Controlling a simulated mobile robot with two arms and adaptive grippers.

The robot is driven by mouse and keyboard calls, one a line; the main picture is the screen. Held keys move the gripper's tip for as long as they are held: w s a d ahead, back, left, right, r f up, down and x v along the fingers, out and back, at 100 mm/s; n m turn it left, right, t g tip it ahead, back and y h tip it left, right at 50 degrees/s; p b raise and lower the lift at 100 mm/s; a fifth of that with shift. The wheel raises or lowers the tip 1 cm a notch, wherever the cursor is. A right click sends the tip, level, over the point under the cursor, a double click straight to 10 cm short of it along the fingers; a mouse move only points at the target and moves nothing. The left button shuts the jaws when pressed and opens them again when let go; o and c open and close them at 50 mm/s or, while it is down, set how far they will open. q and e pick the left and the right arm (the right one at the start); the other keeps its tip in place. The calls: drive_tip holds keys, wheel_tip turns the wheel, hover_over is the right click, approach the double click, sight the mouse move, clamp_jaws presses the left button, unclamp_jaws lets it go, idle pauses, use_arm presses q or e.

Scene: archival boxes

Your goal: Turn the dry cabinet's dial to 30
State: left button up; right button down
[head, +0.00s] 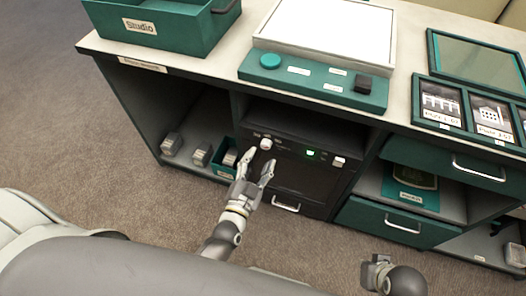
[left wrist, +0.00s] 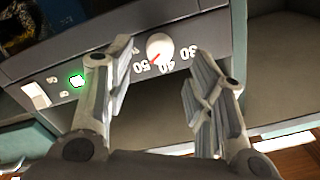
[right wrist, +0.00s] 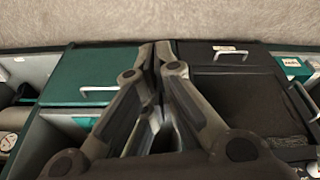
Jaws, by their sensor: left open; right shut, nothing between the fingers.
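The dry cabinet (head: 317,183) is a dark unit under the counter. Its white round dial (head: 266,144) is at the upper left of its front. In the left wrist view the dial (left wrist: 160,45) appears upside down with 30, 40 and 50 around it. Its red mark points toward the 50 side, between 40 and 50. My left gripper (head: 257,164) is open in front of the dial. In the left wrist view its fingers (left wrist: 161,55) flank the dial with gaps on both sides. My right gripper (head: 377,272) is shut and empty, low and away from the cabinet.
A green light (head: 310,153) and a white switch (head: 338,161) are right of the dial. The cabinet's handle (head: 285,207) is below. Green drawers (head: 385,223) stand to the right. An open shelf with small boxes (head: 201,155) is left. Carpet in front is clear.

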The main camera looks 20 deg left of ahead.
sight(265, 147)
use_arm(q)
drive_tip(key=shift+w, duration=2.1)
use_arm(e)
drive_tip(key=shift+v, duration=1.4)
use_arm(q)
drive_tip(key=shift+c, duration=0.2)
use_arm(e)
drive_tip(key=shift+w, duration=0.2)
use_arm(q)
drive_tip(key=c, duration=1)
